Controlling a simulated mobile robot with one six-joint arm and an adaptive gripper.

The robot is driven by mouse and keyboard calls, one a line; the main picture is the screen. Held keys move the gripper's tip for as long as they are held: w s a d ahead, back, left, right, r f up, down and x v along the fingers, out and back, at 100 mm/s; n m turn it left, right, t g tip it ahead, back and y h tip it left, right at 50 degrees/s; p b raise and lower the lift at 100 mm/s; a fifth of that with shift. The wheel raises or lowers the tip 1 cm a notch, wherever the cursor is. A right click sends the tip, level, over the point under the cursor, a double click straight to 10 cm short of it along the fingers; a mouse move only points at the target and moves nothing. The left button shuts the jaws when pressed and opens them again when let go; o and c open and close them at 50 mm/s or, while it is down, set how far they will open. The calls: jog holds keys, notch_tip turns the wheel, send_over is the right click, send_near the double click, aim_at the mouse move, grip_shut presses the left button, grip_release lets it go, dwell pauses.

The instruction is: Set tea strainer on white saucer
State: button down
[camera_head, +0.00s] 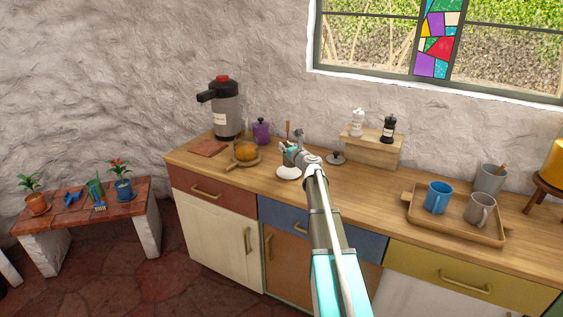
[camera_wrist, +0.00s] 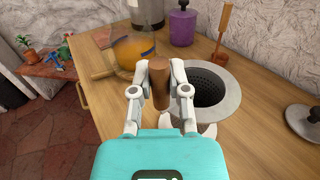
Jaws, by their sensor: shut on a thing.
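My gripper (camera_wrist: 160,92) is shut on the brown handle (camera_wrist: 160,84) of the tea strainer. The strainer's grey rim (camera_wrist: 233,98) and dark perforated bowl (camera_wrist: 205,84) show just right of the fingers in the wrist view. In the head view my gripper (camera_head: 292,153) is over the middle of the counter, and the strainer is hard to make out there. The white saucer (camera_head: 288,174) lies on the counter just below my gripper. The strainer appears to be held above it; the gap between them cannot be told. In the wrist view the saucer is mostly hidden.
An amber round pot (camera_head: 246,151) on a wooden board, a purple jar (camera_head: 261,132) and a dispenser (camera_head: 227,108) stand to the left. A grey lid (camera_head: 336,158) is close on the right. A tray (camera_head: 456,231) with mugs is farther right. An upright brown-handled tool (camera_wrist: 224,25) stands behind.

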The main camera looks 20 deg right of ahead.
jog(key=shift+w+f, duration=0.4)
jog(key=shift+f, duration=0.1)
jog(key=shift+w+d+f+b, duration=0.1)
jog(key=shift+w+f+b, duration=0.1)
jog(key=shift+f+b, duration=0.9)
jog(key=shift+w+f+b, duration=0.2)
jog(key=shift+f+b, duration=0.7)
jog(key=shift+b, duration=0.25)
jog(key=c, duration=0.6)
grip_release()
jog(key=shift+f, duration=0.1)
